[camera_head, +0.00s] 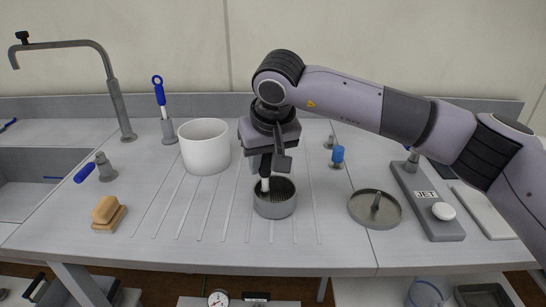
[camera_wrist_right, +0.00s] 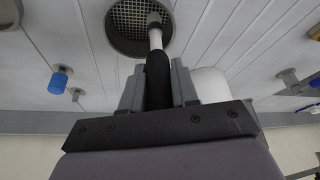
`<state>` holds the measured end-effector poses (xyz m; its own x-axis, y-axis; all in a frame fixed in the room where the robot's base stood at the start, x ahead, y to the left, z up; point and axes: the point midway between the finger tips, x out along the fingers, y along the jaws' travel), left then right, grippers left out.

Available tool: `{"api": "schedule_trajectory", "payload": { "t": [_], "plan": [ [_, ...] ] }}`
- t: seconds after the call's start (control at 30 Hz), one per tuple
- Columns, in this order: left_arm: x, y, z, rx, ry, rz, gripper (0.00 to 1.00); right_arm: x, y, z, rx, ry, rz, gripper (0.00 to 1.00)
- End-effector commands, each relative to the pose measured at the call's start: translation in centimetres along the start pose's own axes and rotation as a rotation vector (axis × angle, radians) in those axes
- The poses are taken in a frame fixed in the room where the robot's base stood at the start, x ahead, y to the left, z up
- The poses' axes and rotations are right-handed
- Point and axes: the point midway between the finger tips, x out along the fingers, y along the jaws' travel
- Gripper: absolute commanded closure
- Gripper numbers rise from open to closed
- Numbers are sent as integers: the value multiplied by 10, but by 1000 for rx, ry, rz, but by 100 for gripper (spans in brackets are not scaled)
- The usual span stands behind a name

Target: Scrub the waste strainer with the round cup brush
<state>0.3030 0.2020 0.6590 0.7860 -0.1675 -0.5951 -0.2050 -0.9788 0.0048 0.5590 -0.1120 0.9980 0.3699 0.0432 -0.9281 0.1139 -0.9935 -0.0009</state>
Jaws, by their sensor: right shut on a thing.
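The waste strainer (camera_head: 275,208), a round grey metal cup with a mesh floor, stands on the ribbed counter; it also shows in the wrist view (camera_wrist_right: 118,40). My right gripper (camera_head: 266,165) is above it, shut on the dark handle of a brush (camera_wrist_right: 157,70). The brush has a white shaft and a small grey head that points down inside the strainer, over the mesh. The shaft also shows in the head view (camera_head: 265,185). I cannot tell whether the head touches the mesh. My left gripper is not in view.
A white tub (camera_head: 204,150) stands close behind and left of the strainer. A round metal lid or dish with a knob (camera_head: 359,214) and a JET unit (camera_head: 438,222) are to the right. A wooden brush (camera_head: 109,214) and a blue-handled brush (camera_head: 88,172) lie left, by the sink.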

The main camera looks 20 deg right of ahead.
Motion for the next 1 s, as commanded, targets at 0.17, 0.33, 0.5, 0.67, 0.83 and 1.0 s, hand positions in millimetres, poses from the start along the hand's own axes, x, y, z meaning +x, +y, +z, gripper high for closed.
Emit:
{"api": "schedule_trajectory", "payload": {
  "t": [0.17, 0.33, 0.5, 0.67, 0.83, 1.0],
  "plan": [
    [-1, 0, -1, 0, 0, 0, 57, 0, -6, -2, 1, 0, 0, 100],
    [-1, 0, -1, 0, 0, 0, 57, 0, -6, -2, 1, 0, 0, 100],
    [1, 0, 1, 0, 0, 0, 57, 4, -6, -1, 2, 1, 0, 100],
    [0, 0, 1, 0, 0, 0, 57, 4, -6, -1, 2, -1, 1, 100],
    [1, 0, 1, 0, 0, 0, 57, 4, 0, 1, 2, -2, 2, 100],
    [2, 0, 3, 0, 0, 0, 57, 2, 13, 5, 3, -4, 4, 100]
  ]
}}
